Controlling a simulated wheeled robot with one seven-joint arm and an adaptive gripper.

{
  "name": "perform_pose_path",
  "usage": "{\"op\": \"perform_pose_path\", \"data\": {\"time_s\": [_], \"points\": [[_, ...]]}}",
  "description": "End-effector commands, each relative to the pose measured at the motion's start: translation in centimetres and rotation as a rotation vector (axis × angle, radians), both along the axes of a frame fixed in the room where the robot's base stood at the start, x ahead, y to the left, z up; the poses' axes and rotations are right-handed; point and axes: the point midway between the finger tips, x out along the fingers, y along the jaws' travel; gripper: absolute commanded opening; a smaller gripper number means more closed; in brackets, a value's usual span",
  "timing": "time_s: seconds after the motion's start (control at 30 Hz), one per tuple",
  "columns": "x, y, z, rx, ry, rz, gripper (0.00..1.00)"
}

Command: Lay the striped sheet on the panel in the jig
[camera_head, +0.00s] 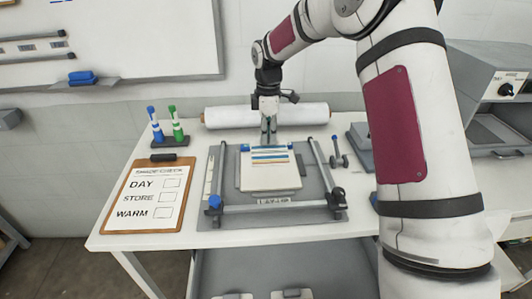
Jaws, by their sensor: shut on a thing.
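The striped sheet (268,154), pale with blue and tan stripes, shows at the far part of the pale panel (270,183). The panel sits in the grey jig (230,165), whose front plate seems to read "LAY-UP". My gripper (268,142) points down at the far edge of the sheet and is shut on it. The sheet overlaps the panel in the picture; I cannot tell whether it touches the panel or hangs a little above it. The fingertips are small and partly hard to make out.
A white roll (303,115) lies behind the jig. A clipboard (150,198) lies at the left, with a blue marker (155,124) and a green marker (174,123) in a dark stand behind it. A small roller tool (338,152) stands right of the jig. A grey machine (490,75) is far right.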

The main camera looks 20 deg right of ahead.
Motion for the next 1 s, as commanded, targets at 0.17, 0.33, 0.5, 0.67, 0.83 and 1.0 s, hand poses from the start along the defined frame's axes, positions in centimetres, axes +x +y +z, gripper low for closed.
{"op": "perform_pose_path", "data": {"time_s": [0.17, 0.33, 0.5, 0.67, 0.83, 1.0], "points": [[0.0, 0.0, -1.4, 0.000, 0.000, 0.000, 0.00], [0.0, 0.0, -3.4, 0.000, 0.002, 0.000, 0.00], [0.0, 0.1, -5.9, 0.001, 0.000, 0.001, 0.00], [0.0, 0.0, -6.2, 0.001, -0.002, 0.001, 0.00], [0.0, 0.0, -6.3, 0.001, -0.002, 0.000, 0.00], [0.0, 0.0, -6.4, 0.001, -0.002, 0.000, 0.36]]}}
